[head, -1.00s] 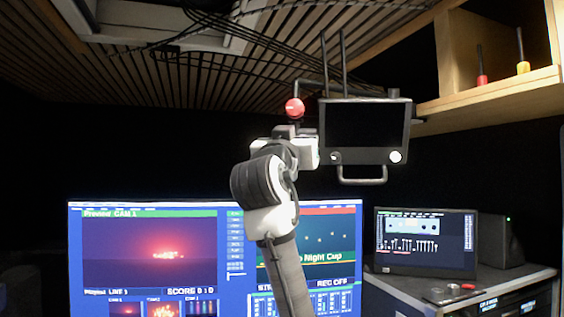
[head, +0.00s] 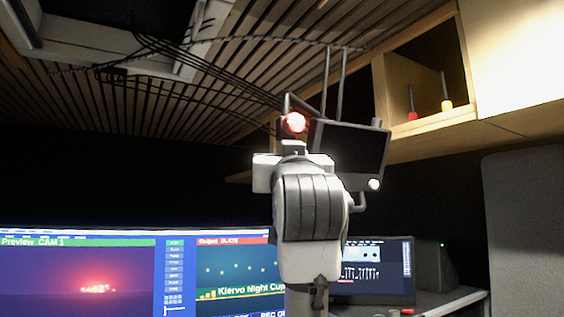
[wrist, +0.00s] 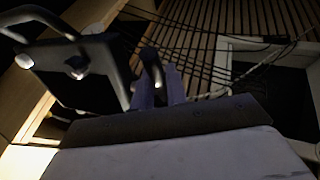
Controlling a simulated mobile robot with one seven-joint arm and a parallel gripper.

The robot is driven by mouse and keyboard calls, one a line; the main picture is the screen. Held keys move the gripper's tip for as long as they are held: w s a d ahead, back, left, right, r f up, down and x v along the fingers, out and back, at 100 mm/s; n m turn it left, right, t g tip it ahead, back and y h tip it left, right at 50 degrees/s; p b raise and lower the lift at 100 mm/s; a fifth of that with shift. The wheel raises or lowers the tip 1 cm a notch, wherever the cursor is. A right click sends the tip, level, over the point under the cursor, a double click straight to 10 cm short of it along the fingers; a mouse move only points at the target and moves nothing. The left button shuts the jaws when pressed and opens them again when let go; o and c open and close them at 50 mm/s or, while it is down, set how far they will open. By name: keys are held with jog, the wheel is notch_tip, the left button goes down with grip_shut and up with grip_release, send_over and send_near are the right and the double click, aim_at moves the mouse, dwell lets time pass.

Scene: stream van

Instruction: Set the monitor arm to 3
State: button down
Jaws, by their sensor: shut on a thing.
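The small dark monitor (head: 347,154) hangs under the slatted ceiling, with thin posts above it and a pale knob (head: 374,184) at its lower corner. In the wrist view the monitor (wrist: 75,75) shows at the upper left with its handle loop. No numbered scale is readable.
Black cables (head: 215,70) run along the ceiling close behind the monitor. A wooden shelf (head: 435,122) holding a red and a yellow item is to the right. Large screens (head: 80,280) and a smaller screen (head: 385,285) stand below. A grey panel (head: 525,230) fills the right side.

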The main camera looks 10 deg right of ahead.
jog(key=shift+d, duration=0.1)
jog(key=c, duration=1.4)
grip_release()
jog(key=b+v, duration=0.4)
jog(key=v, duration=0.9)
jog(key=shift+s, duration=0.4)
